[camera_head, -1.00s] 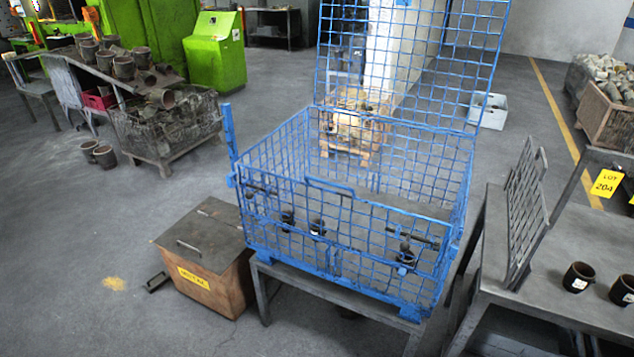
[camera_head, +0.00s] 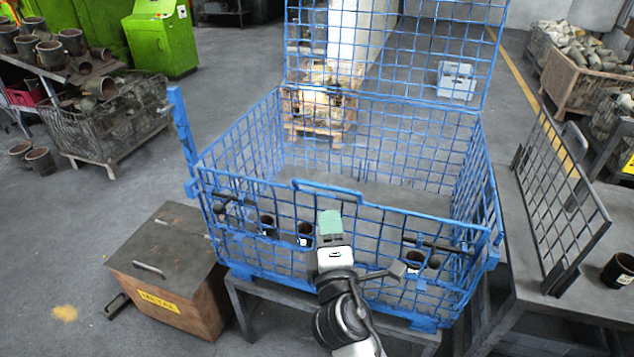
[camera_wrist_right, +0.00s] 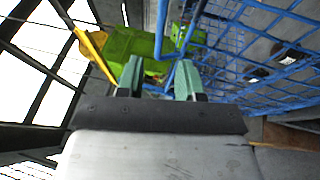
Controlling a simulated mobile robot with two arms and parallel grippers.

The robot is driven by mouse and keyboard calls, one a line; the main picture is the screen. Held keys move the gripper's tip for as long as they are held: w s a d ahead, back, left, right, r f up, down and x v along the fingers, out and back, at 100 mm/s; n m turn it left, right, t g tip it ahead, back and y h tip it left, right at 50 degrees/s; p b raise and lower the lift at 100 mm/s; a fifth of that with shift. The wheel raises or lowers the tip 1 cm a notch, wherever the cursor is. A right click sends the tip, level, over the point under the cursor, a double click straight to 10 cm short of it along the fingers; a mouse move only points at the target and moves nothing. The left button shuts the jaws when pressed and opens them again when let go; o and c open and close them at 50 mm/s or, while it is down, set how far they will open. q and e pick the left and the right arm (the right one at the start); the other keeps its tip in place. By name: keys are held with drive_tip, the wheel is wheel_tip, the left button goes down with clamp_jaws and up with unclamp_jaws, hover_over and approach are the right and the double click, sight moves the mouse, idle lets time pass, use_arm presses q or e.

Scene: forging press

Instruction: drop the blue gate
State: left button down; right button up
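The blue gate (camera_head: 352,222) is the wire mesh front panel of a blue cage (camera_head: 262,135). It stands upright, with a raised handle loop (camera_head: 330,187) at its top middle. Dark bolts show on its left (camera_head: 232,204) and right (camera_head: 432,245). My right gripper (camera_head: 331,216) is in front of the gate, just below the handle loop in the picture; I cannot tell whether it touches. In the right wrist view its two green fingers (camera_wrist_right: 158,70) are apart with nothing clearly held, and blue bars show beyond. My left gripper is not in view.
The cage's mesh lid (camera_head: 385,50) stands raised at the back. Several dark cups (camera_head: 305,233) show through the gate. A brown box (camera_head: 165,265) is on the floor at left. A table (camera_head: 545,265) with a leaning grey grid (camera_head: 565,200) is close at right.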

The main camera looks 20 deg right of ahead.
sight(325, 187)
drive_tip(key=shift+p+x, duration=1.05)
drive_tip(key=shift+x, duration=3.95)
drive_tip(key=shift+f, duration=0.1)
clamp_jaws()
